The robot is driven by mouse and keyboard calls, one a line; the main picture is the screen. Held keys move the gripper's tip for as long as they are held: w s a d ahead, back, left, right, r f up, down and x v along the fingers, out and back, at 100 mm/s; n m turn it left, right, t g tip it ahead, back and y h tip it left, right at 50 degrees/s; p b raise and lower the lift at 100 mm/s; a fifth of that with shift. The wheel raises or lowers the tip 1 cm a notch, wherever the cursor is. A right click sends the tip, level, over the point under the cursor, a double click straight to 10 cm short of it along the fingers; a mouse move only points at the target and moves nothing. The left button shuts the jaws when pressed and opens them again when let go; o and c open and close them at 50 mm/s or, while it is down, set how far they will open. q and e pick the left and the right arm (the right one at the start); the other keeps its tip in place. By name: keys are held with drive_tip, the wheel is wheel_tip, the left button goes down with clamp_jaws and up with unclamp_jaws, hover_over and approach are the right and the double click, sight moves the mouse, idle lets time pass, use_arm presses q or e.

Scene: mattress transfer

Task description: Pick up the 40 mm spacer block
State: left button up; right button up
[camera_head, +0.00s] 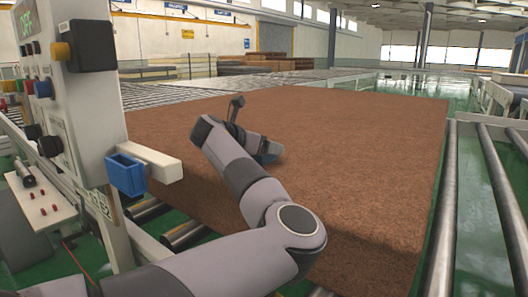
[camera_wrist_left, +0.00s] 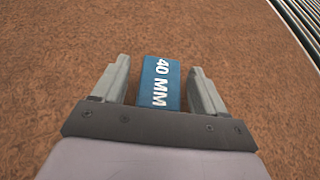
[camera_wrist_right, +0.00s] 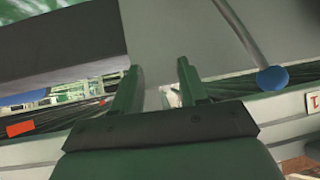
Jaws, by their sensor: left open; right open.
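The 40 mm spacer block (camera_wrist_left: 160,83) is blue with white "40 MM" lettering and lies on the brown mattress (camera_head: 345,130). In the left wrist view it is between the fingers of my left gripper (camera_wrist_left: 159,68), which is open, with a gap on either side. I cannot tell the height of the fingertips over the mattress. In the head view my left gripper (camera_head: 268,153) is low over the mattress, and the block is hidden there. My right gripper (camera_wrist_right: 157,72) is open with nothing between its fingers, and out of the head view.
A control panel (camera_head: 85,110) with buttons and a blue holder (camera_head: 126,176) stands on the left. Metal rollers (camera_head: 501,195) run along the right side of the mattress. The mattress around the block is clear. A grey surface (camera_wrist_right: 190,38) is in front of my right gripper.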

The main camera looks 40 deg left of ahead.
use_arm(q)
drive_tip(key=c, duration=1.1)
